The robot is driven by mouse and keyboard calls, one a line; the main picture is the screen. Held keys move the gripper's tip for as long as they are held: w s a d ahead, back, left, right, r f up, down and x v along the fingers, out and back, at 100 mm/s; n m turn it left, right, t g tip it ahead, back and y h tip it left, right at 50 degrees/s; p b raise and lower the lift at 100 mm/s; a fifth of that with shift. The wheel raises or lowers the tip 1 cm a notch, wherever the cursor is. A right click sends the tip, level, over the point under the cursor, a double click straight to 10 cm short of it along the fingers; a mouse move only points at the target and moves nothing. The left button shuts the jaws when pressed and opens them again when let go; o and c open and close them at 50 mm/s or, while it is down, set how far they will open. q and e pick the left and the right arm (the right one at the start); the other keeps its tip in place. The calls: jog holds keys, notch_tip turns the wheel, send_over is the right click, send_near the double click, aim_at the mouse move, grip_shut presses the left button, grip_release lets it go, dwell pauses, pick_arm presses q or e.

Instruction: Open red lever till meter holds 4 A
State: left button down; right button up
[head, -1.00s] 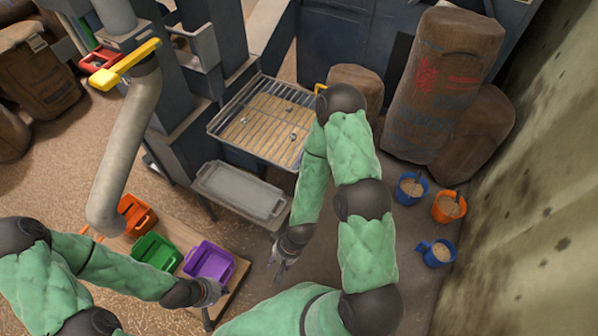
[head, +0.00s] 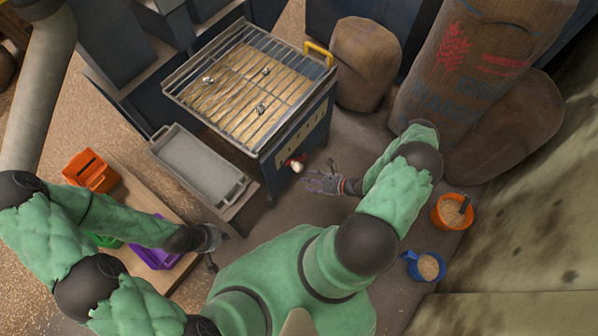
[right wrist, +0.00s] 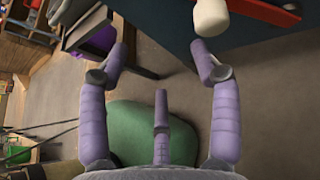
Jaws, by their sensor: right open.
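A red lever with a white knob (head: 297,166) sticks out of the side of the grated machine (head: 262,88), below a pale marked panel (head: 301,138). In the right wrist view the white knob (right wrist: 211,18) is at the top, with a red bar (right wrist: 268,9) beside it. My right gripper (head: 316,183) is open and empty, just right of and below the knob. In the right wrist view its purple fingers (right wrist: 162,68) are spread, the right one close below the knob. I cannot make out a meter reading. My left gripper (head: 211,243) hangs by the purple bin; its jaws are unclear.
A grey tray (head: 187,172) sits left of the machine. Orange (head: 92,171) and purple (head: 153,256) bins stand on a wooden bench. Sacks (head: 470,65) stand at the back right. An orange bucket (head: 440,215) and a blue bucket (head: 411,263) stand on the right floor.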

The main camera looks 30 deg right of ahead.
jog(key=m+t+h, duration=0.2)
send_near(299, 168)
jog(key=f, duration=0.1)
jog(key=shift+d+f+b+x, duration=0.1)
jog(key=shift+b+x, duration=0.6)
jog(key=shift+x, duration=1.05)
jog(key=shift+d+f+b+x, duration=0.1)
jog(key=shift+b+x, duration=0.65)
jog(key=shift+x, duration=1.05)
jog(key=shift+d+f+b+x, duration=0.1)
jog(key=shift+b+x, duration=0.6)
jog(key=shift+x, duration=1.05)
jog(key=shift+d, duration=0.1)
grip_shut()
jog(key=shift+r, duration=0.1)
